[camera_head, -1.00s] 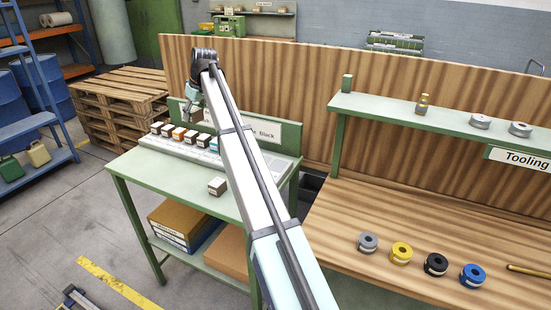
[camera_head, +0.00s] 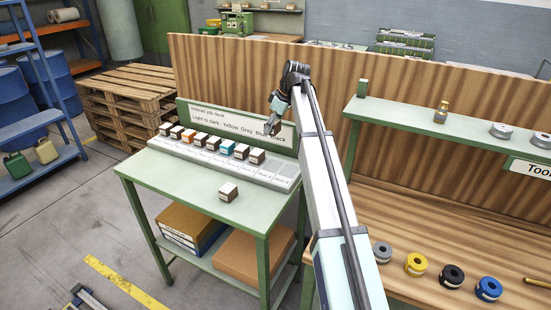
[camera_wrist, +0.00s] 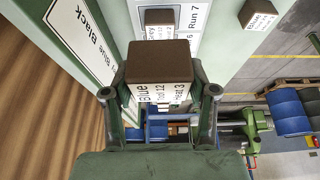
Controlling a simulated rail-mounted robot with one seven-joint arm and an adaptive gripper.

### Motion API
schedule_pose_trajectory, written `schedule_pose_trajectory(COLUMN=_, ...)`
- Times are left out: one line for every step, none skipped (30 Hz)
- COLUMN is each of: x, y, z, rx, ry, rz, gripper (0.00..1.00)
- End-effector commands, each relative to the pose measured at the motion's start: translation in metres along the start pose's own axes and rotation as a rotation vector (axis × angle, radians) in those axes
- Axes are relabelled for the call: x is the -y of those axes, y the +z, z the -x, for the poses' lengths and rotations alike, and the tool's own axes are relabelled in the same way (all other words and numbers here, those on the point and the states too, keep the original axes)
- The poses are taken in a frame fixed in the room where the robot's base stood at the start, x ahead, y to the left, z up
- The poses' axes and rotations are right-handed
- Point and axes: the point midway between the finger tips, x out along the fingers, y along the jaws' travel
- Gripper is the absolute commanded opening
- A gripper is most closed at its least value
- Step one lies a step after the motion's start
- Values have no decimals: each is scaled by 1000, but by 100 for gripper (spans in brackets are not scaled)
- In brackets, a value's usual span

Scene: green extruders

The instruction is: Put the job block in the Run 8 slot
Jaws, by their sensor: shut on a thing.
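My gripper (camera_wrist: 160,104) is shut on a brown-topped job block (camera_wrist: 158,88) whose white label reads Blue, Tool 12, Heat 3. In the head view my gripper (camera_head: 268,131) is in front of the sign, above the right part of the slot rack (camera_head: 215,165). The held block cannot be made out clearly there. Several blocks stand in a row on the rack. The bare pad at its right end (camera_head: 287,171) looks empty; its label is too small to read. In the wrist view, a Grey-labelled block (camera_wrist: 159,17) stands beside the Run 7 label (camera_wrist: 191,16).
A loose brown-topped block (camera_head: 228,192) stands on the green table (camera_head: 190,190) in front of the rack. The sign (camera_head: 235,122) behind the rack reads Light to dark: Yellow Grey Blue Black. A wooden bench (camera_head: 450,225) with spools stands to the right.

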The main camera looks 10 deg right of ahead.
Motion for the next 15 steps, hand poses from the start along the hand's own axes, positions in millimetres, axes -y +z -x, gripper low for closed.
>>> schedule_pose_trajectory(x=2, y=6, z=-10, rx=1, ry=-2, rz=-2, gripper=21)
schedule_pose_trajectory(x=2, y=9, z=-17, rx=2, ry=-2, rz=-2, gripper=21)
schedule_pose_trajectory(x=2, y=12, z=-26, rx=1, ry=-1, rz=-2, gripper=21)
schedule_pose_trajectory(x=2, y=15, z=-33, rx=2, ry=-2, rz=-2, gripper=21)
schedule_pose_trajectory(x=2, y=18, z=-40, rx=2, ry=-2, rz=-1, gripper=21)
schedule_pose_trajectory(x=2, y=21, z=-48, rx=1, ry=-1, rz=-1, gripper=21)
schedule_pose_trajectory(x=2, y=24, z=-55, rx=2, ry=-2, rz=-2, gripper=21)
schedule_pose_trajectory(x=2, y=27, z=-61, rx=2, ry=-1, rz=-2, gripper=21)
schedule_pose_trajectory(x=1, y=29, z=-68, rx=1, ry=-1, rz=-2, gripper=21)
schedule_pose_trajectory(x=1, y=32, z=-74, rx=1, ry=-1, rz=-2, gripper=21)
schedule_pose_trajectory(x=1, y=34, z=-78, rx=1, ry=-1, rz=-2, gripper=21)
schedule_pose_trajectory(x=1, y=36, z=-83, rx=0, ry=0, rz=-2, gripper=21)
schedule_pose_trajectory(x=1, y=37, z=-87, rx=0, ry=1, rz=-2, gripper=21)
schedule_pose_trajectory(x=0, y=38, z=-90, rx=0, ry=0, rz=-2, gripper=21)
schedule_pose_trajectory(x=0, y=39, z=-93, rx=0, ry=0, rz=-1, gripper=21)
